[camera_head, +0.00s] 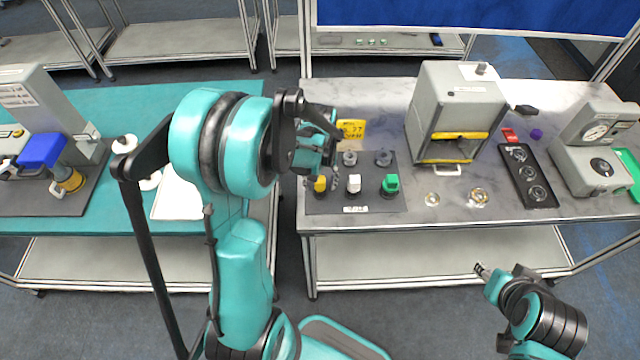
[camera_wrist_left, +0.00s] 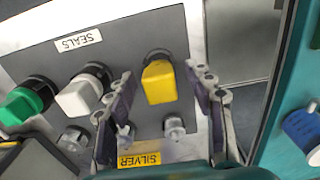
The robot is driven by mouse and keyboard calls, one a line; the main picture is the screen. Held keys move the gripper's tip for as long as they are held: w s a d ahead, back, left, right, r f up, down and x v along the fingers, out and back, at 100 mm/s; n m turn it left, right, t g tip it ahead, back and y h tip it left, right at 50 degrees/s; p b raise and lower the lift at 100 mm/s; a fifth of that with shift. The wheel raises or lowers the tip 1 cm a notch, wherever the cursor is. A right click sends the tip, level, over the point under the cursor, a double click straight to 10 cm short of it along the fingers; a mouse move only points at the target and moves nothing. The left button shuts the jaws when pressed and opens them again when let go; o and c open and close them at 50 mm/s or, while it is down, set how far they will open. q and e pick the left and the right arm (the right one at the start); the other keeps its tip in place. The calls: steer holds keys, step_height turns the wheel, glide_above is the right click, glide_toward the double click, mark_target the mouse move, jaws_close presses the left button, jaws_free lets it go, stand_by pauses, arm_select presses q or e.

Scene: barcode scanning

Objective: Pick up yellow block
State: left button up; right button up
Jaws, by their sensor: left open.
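The yellow block (camera_head: 320,184) stands at the left end of a row on a dark seals board (camera_head: 375,205), at the left of the grey table. In the left wrist view, the yellow block (camera_wrist_left: 158,82) shows between the two spread fingers of my left gripper (camera_wrist_left: 161,88). The fingers are open and do not appear closed on it. In the head view, my left gripper (camera_head: 320,162) hangs over the board's left side, close to the block. My right gripper (camera_head: 482,268) is in front of the table at lower right, small and far from the block; its jaw state is unclear.
A white block (camera_head: 354,183) and a green block (camera_head: 390,184) stand to the right of the yellow one. Silver fittings (camera_head: 383,158) are behind them. A grey press (camera_head: 455,110) is further right.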

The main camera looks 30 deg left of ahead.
arm_select(q)
jaws_close()
steer(key=shift+r, duration=0.15)
